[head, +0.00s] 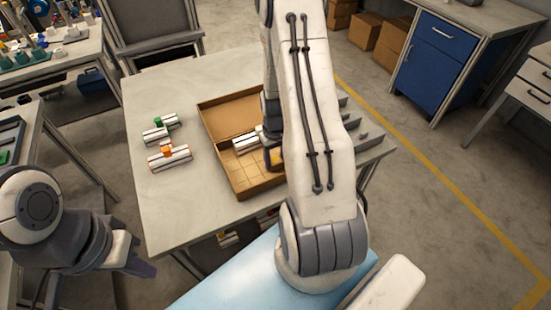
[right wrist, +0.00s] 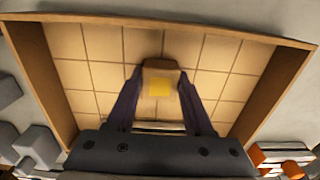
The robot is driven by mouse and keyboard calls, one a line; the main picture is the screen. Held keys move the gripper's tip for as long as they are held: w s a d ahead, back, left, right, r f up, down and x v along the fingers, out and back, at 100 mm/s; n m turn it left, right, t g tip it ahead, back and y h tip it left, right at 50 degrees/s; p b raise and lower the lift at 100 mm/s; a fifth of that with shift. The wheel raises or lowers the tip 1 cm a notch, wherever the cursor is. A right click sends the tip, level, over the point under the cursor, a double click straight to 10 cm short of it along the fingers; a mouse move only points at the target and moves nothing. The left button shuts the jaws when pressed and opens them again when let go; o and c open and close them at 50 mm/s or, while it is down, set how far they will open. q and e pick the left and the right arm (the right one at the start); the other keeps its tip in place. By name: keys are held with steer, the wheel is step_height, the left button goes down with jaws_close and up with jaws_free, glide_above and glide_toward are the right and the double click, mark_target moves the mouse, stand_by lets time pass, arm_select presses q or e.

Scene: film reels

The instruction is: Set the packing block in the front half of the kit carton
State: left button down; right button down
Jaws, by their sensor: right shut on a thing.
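The kit carton (head: 238,188) is an open brown box on the table, with a grid-marked floor that also shows in the right wrist view (right wrist: 95,75). My right gripper (right wrist: 160,90) is shut on the packing block (right wrist: 161,68), a small brown block with a yellow patch. It holds the block over the carton floor; whether the block touches the floor is unclear. In the head view the block (head: 276,156) is partly hidden by my right arm. A white and grey part (head: 246,141) lies in the carton. My left gripper (head: 138,264) is at lower left, away from the table.
A part with a green piece (head: 160,130) and a part with an orange piece (head: 169,157) lie left of the carton. Grey dividers (head: 370,137) stand on its right, partly behind my arm. The table's front left corner (head: 175,220) is clear.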

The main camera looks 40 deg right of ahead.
mark_target(275, 159)
steer(key=shift+f, duration=0.15)
steer(key=shift+c, duration=1.4)
jaws_free()
step_height(275, 159, up, 12)
steer(key=shift+r, duration=0.2)
steer(key=s+a+r+n, duration=0.1)
steer(key=a+r+n, duration=0.15)
steer(key=a, duration=0.65)
steer(key=s+a+r+n, duration=0.15)
steer(key=a+r, duration=0.25)
steer(key=a, duration=0.6)
steer(key=s+a+r+n, duration=0.1)
steer(key=s+a+n, duration=0.2)
steer(key=s+a, duration=0.3)
steer(key=s+a+r+n+y, duration=0.1)
steer(key=s+a+r+n, duration=0.1)
steer(key=s+a, duration=0.3)
steer(key=s, duration=0.3)
steer(key=shift+a+n, duration=0.4)
